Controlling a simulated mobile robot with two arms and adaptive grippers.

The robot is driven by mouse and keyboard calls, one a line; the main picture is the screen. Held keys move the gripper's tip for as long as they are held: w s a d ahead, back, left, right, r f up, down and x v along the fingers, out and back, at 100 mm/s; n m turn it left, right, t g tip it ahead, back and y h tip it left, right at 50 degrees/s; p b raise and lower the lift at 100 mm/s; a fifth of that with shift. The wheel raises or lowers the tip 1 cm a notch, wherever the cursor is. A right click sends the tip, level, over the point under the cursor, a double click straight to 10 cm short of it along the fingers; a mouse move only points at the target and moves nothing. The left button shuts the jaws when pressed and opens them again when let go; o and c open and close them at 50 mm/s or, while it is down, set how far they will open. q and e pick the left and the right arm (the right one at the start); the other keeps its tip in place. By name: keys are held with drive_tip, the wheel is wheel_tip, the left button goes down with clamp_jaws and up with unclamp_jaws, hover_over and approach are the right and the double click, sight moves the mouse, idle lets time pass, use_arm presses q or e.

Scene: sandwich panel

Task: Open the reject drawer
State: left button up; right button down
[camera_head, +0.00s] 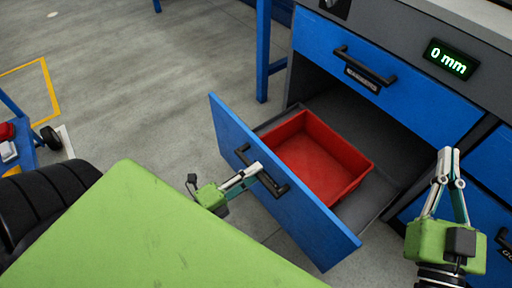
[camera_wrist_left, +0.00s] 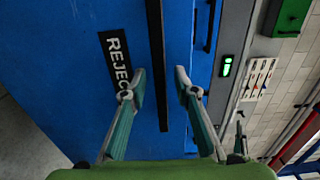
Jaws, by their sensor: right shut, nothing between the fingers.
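The blue reject drawer (camera_head: 330,240) is pulled well out of the cabinet, with a red bin (camera_head: 320,155) inside. Its black handle (camera_head: 265,175) is on the front panel. In the left wrist view the label "REJEC..." (camera_wrist_left: 116,60) is partly hidden by a finger, beside the handle (camera_wrist_left: 156,50). My left gripper (camera_head: 256,168) is at the handle; in the wrist view its fingers (camera_wrist_left: 160,85) are apart, one on each side of the bar, with a gap visible. My right gripper (camera_head: 450,152) is shut and empty, raised in front of the cabinet at the right.
A closed upper blue drawer (camera_head: 400,95) with a black handle sits above, below a display (camera_head: 450,58) reading "0 mm". Blue table legs (camera_head: 263,50) stand behind the open drawer. The grey floor (camera_head: 140,80) to the left is clear. A small cart (camera_head: 25,150) is at far left.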

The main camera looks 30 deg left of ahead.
use_arm(q)
drive_tip(key=v, duration=1)
drive_tip(key=shift+s, duration=0.35)
drive_tip(key=shift+a, duration=0.1)
drive_tip(key=shift+s, duration=0.1)
